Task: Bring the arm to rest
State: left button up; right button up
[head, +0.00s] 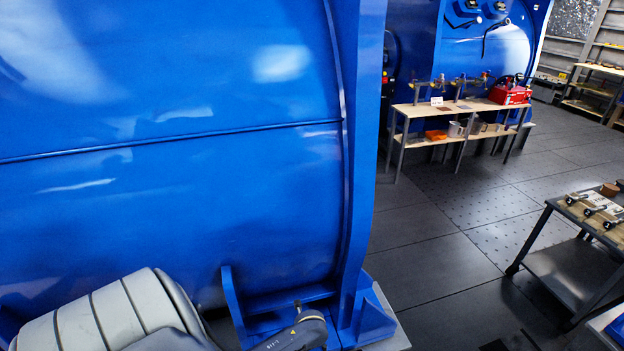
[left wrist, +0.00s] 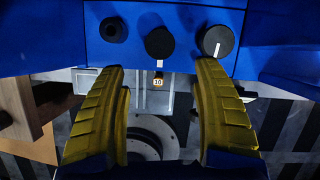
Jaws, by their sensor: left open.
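My left gripper (left wrist: 160,68) shows in the left wrist view as two yellow ribbed fingers. They stand wide apart, and I see nothing held between them. Beyond the fingertips is a blue panel (left wrist: 185,20) with round dark knobs. One is a black knob (left wrist: 159,43) in the middle, and another is a larger dark knob (left wrist: 217,41) with a white mark, at the right. A small tag (left wrist: 158,82) reading 10 shows below the middle knob. In the head view neither gripper's fingers can be made out. My right gripper is in neither view.
A huge blue housing (head: 180,170) fills the left of the head view. A wooden-topped bench (head: 460,108) with a red box (head: 510,94) stands behind. A dark metal table (head: 575,265) holding tools is at the right. Open grey floor (head: 430,265) lies between.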

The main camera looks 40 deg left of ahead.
pick_arm(q)
jog(key=s+d+r+n+t, duration=0.25)
jog(key=d+r+n, duration=0.2)
jog(key=r, duration=0.45)
jog(key=s+d+r+n+t, duration=0.1)
jog(key=s+d+r+n, duration=0.3)
jog(key=r, duration=0.5)
jog(key=s+d+r+n+t, duration=0.2)
jog(key=s+r+n, duration=0.3)
jog(key=r, duration=0.4)
jog(key=s+d+f+n+g+h, duration=0.1)
jog(key=d+f, duration=0.2)
jog(key=f, duration=1.3)
jog(key=s+d+f+n+g+h, duration=0.1)
jog(key=d+f+g+h, duration=0.15)
jog(key=f, duration=1.45)
jog(key=s+f+n+g, duration=0.2)
jog(key=s+f, duration=1.7)
jog(key=s, duration=0.2)
jog(key=shift+s+d+n+h, duration=0.15)
jog(key=shift+d+n+h, duration=0.1)
jog(key=shift+n+h, duration=0.1)
jog(key=shift+f, duration=0.1)
